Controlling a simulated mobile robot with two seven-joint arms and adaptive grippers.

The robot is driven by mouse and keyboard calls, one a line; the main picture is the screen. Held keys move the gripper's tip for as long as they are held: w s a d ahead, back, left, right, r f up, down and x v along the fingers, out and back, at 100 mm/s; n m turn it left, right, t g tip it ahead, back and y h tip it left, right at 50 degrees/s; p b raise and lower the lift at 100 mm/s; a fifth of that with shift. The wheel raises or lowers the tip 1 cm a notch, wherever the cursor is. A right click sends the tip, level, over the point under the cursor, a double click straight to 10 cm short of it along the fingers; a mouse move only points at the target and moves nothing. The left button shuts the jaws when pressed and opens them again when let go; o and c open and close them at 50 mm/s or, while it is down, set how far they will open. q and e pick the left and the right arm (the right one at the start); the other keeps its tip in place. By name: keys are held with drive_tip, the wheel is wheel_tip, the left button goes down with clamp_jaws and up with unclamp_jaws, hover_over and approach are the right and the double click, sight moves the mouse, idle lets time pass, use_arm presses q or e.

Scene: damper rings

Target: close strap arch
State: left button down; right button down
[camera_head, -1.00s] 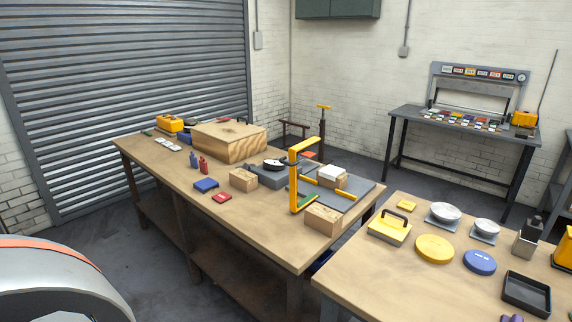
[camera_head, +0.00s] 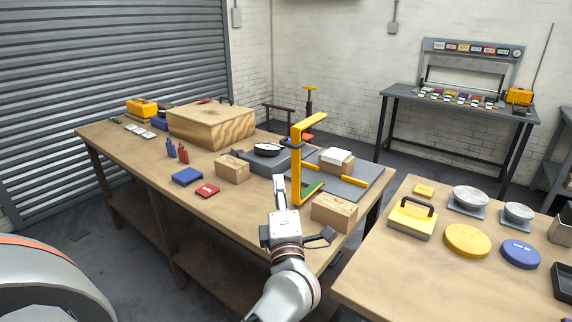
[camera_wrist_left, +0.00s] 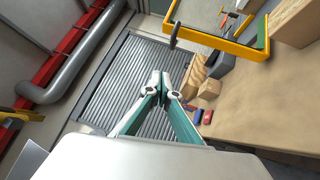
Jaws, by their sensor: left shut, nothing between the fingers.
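The yellow strap arch (camera_head: 297,165) stands on a grey base plate (camera_head: 352,188) on the wooden bench. Its upright rises at the plate's left edge, and its top bar points up and right, over a small carton (camera_head: 336,165) topped with a white block (camera_head: 337,156). My left gripper (camera_head: 280,181) is just left of the upright's foot in the picture, fingers pointing up, shut and empty. Whether it touches the arch cannot be told. In the left wrist view the shut fingers (camera_wrist_left: 163,76) are at the centre, with the yellow arch (camera_wrist_left: 225,43) above right. My right gripper is out of view.
A cardboard box (camera_head: 334,212) sits at the bench's front edge, right of my gripper. Another box (camera_head: 232,169), a blue block (camera_head: 187,177) and a red block (camera_head: 207,191) lie left. A second bench (camera_head: 390,285) with weights stands right, across a narrow gap.

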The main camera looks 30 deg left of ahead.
use_arm(q)
drive_tip(key=w+a+r+n+g, duration=0.1)
drive_tip(key=w+a, duration=0.5)
drive_tip(key=w, duration=0.6)
drive_tip(key=shift+w+a+r, duration=0.15)
drive_tip(key=shift+w+r, duration=0.05)
drive_tip(key=shift+r, duration=0.05)
